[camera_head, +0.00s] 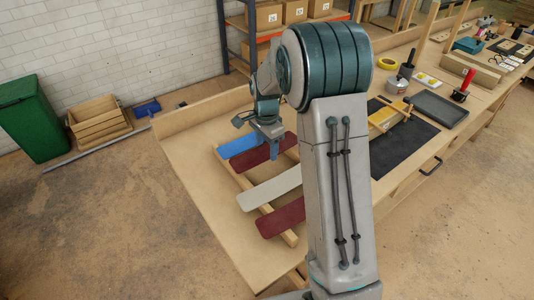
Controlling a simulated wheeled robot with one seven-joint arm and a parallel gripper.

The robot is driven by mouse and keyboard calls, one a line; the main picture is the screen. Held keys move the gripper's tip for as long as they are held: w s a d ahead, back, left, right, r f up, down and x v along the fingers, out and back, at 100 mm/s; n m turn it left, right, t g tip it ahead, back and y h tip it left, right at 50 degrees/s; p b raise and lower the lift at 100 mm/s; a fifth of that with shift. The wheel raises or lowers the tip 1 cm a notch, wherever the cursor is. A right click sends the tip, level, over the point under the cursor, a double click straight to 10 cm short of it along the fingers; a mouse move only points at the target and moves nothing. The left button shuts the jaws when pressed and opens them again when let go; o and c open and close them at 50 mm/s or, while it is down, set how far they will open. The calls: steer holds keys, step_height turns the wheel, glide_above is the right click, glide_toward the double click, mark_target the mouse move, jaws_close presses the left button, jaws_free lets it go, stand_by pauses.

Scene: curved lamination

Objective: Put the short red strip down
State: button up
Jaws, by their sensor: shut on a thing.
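My gripper (272,147) points down over the wooden rack at the left end of the workbench. It is shut on a dark red strip (248,158), gripped near its middle. This strip lies close beside the blue strip (238,145), at a slight slant. I cannot tell whether it touches the rack or hangs just above it. A second dark red strip (280,218) lies across the rack at the near end, its right part hidden behind my arm. A pale grey strip (268,189) lies between the two red ones. Which red strip is shorter is unclear.
The wooden rack (290,238) has long rails under the strips. Bare workbench (203,190) lies left of it. A black mat (402,150) with a wooden piece, a grey tray (437,108) and tools are to the right. A raised edge board (200,111) runs along the back.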

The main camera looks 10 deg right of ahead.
mark_target(267, 151)
steer(key=shift+f, duration=1.8)
steer(key=shift+f, duration=0.1)
steer(key=o, duration=1)
